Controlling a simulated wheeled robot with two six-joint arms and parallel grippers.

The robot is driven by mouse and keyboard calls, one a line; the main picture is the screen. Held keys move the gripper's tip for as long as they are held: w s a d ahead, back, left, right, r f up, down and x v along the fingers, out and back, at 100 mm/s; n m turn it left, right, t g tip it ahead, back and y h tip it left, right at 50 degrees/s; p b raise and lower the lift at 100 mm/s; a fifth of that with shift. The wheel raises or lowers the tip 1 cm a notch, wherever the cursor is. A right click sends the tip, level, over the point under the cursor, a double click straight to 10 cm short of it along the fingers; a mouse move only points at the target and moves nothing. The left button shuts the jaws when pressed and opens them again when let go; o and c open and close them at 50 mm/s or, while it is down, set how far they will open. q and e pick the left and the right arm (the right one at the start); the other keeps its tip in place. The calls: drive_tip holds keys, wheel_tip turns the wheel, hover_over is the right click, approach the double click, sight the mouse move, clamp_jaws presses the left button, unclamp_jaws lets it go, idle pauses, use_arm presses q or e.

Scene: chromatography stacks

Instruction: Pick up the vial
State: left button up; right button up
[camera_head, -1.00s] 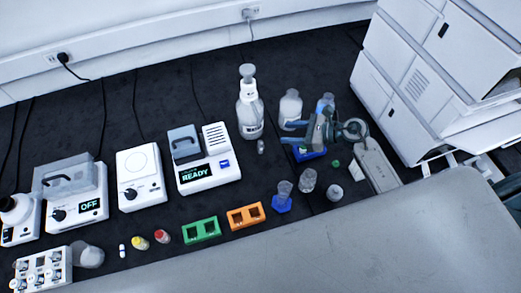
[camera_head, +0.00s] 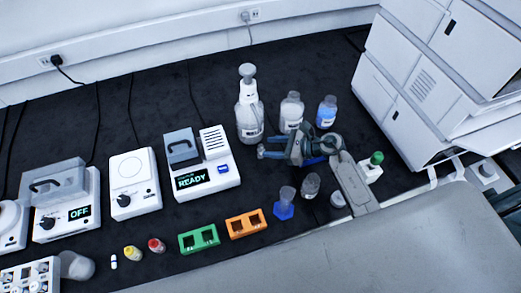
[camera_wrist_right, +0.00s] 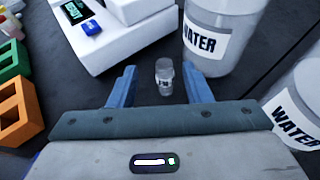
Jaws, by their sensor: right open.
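In the head view my right gripper (camera_head: 264,147) reaches left, in front of the pump bottle. It is open and holds nothing. The vial is hard to make out there beside the fingers. My left gripper is out of view.
Green (camera_head: 199,238) and orange (camera_head: 246,223) racks and a blue-based beaker (camera_head: 284,205) stand nearer the front.

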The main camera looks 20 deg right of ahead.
sight(262, 147)
drive_tip(key=shift+w+a, duration=0.15)
drive_tip(key=shift+w, duration=0.05)
drive_tip(key=p+x, duration=0.2)
drive_tip(key=x, duration=0.2)
drive_tip(key=shift+w+f+p, duration=0.1)
drive_tip(key=shift+f+p, duration=0.1)
drive_tip(key=shift+p, duration=0.15)
drive_tip(key=shift+w+a+f, duration=0.1)
drive_tip(key=shift+w+f, duration=0.05)
drive_tip(key=shift+f, duration=0.1)
clamp_jaws()
